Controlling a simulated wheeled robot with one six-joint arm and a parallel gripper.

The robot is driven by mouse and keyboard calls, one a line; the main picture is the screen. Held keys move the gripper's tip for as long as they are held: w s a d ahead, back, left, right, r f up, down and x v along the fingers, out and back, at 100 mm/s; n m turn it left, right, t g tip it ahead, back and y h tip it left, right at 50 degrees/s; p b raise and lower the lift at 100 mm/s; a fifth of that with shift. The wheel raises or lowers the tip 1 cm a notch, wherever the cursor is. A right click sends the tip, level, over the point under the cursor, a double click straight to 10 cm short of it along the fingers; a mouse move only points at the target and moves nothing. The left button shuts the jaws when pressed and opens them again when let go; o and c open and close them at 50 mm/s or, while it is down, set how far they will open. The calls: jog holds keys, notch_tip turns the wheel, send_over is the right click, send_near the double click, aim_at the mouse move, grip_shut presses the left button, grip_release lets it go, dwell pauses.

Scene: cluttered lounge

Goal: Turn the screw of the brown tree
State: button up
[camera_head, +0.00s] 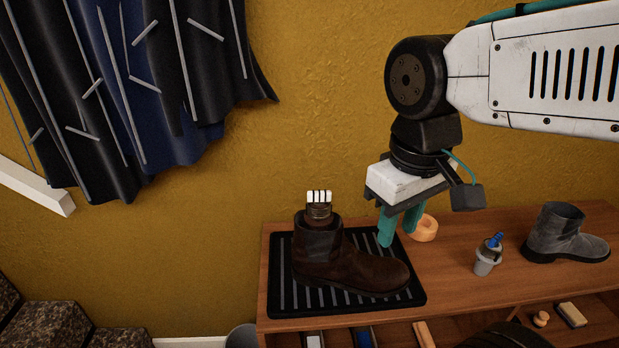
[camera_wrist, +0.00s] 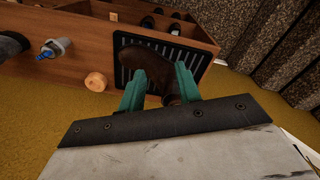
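A dark brown boot (camera_head: 345,262) stands on a black ribbed tray (camera_head: 277,296) on a wooden bench, its toe pointing right. A brown neck (camera_head: 319,212) with a white, dark-striped block (camera_head: 319,196) on top rises from the boot's opening; this may be the brown tree and its screw, but I cannot tell. My gripper (camera_head: 400,228) hangs with teal fingers pointing down, to the right of the boot shaft and near the toe. It is open and empty. In the wrist view the boot (camera_wrist: 148,62) shows between and beyond the fingers (camera_wrist: 158,82), partly hidden by them.
An orange round piece (camera_head: 426,229) lies behind my gripper. A grey cup (camera_head: 486,262) with blue-tipped contents and a grey boot (camera_head: 566,236) stand to the right. Small items lie on the lower shelf. Dark garments (camera_head: 130,90) hang at the upper left.

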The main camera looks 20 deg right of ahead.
jog(key=w+a+r+n+g+h, duration=0.25)
jog(key=w+n, duration=0.35)
jog(key=w, duration=0.4)
jog(key=n+h, duration=0.2)
jog(key=n, duration=0.5)
send_near(319, 192)
jog(key=x, duration=0.2)
jog(key=shift+y, duration=0.25)
jog(key=x, duration=0.6)
jog(key=shift+d+f, duration=0.3)
grip_shut()
